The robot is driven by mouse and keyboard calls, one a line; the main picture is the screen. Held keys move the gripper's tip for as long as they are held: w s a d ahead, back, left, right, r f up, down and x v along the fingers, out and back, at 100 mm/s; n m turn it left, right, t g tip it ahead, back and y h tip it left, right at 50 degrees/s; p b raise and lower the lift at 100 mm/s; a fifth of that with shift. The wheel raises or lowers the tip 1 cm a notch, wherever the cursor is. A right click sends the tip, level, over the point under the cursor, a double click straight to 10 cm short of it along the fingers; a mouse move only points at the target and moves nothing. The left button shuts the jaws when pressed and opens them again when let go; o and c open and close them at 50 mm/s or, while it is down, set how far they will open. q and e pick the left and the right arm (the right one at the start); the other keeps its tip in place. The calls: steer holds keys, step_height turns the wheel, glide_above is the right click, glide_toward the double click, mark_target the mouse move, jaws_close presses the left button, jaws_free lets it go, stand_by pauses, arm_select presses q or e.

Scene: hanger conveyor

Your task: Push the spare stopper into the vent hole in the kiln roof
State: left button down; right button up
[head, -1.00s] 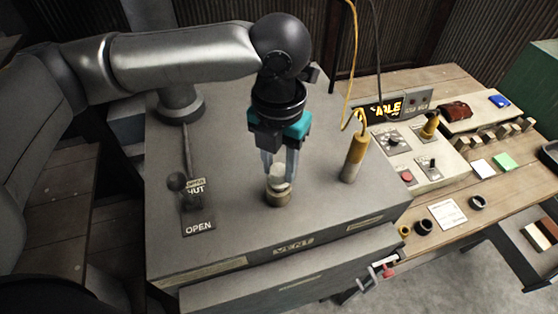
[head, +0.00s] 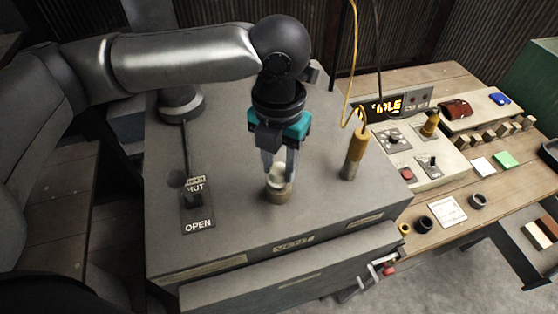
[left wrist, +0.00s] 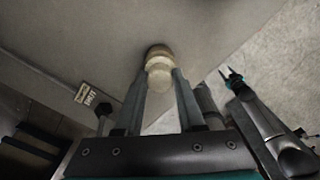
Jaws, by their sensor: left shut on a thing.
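The pale stopper (head: 277,172) is between the fingers of my left gripper (head: 279,166), which is shut on it. It stands about upright at the vent hole's raised collar (head: 278,194) on the kiln roof (head: 235,180). In the left wrist view the stopper (left wrist: 160,72) shows between the fingertips, with the brownish collar (left wrist: 158,52) just beyond it. The stopper's lower end meets or enters the collar; how deep it sits is hidden. In the left wrist view a dark gripper-like part (left wrist: 232,78) shows at the right; its jaw state is unclear. My right gripper is not in the head view.
A lever with an OPEN/SHUT plate (head: 198,218) is left of the vent. A yellow-topped cylinder (head: 354,155) with a cable stands on the roof to the right. A control box (head: 420,160) and small items lie on the wooden bench (head: 450,230).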

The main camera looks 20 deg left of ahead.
mark_target(279, 168)
arm_select(q)
steer(key=shift+f, duration=0.6)
steer(key=c, duration=0.8)
jaws_free()
steer(key=shift+o, duration=0.6)
steer(key=o, duration=0.5)
step_height(279, 168, up, 15)
steer(key=shift+r+b, duration=0.15)
steer(key=shift+b, duration=0.15)
